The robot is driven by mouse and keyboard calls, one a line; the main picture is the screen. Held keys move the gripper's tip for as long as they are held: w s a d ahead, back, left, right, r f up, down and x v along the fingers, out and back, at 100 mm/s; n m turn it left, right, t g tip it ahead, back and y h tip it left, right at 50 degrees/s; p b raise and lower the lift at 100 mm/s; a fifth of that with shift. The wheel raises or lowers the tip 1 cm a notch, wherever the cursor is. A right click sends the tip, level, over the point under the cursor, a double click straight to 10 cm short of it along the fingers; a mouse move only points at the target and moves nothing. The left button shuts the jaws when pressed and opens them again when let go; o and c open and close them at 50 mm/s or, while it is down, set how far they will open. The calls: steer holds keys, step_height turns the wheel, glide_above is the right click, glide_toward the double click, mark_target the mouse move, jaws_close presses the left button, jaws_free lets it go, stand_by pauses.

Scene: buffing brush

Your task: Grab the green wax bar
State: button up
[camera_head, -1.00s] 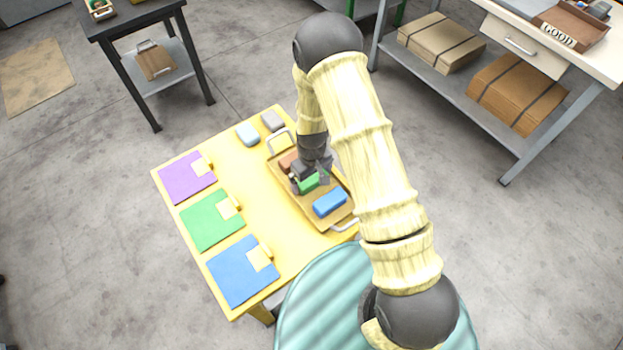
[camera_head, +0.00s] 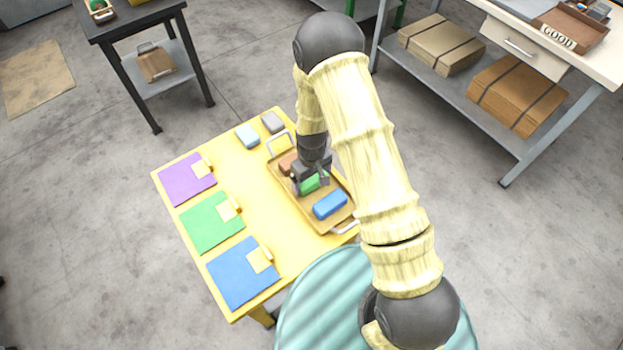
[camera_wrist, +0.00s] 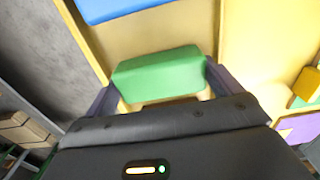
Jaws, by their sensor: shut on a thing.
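The green wax bar (camera_head: 309,184) is in the wooden tray (camera_head: 317,222) on the yellow table, partly hidden by my gripper. In the wrist view the green wax bar (camera_wrist: 160,75) lies between my two fingers, one at each end. My gripper (camera_head: 311,179) is over the middle of the tray, pointing down, and is shut on the green bar. The wrist view shows my gripper (camera_wrist: 162,90) too. I cannot tell whether the bar is lifted off the tray floor.
Purple (camera_head: 186,179), green (camera_head: 210,221) and blue (camera_head: 242,273) mats lie on the table's left.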

mark_target(312, 178)
step_height(312, 178, up, 9)
steer(key=shift+r+b, duration=0.2)
steer(key=shift+b, duration=0.1)
steer(key=shift+d, duration=0.1)
stand_by(0.4)
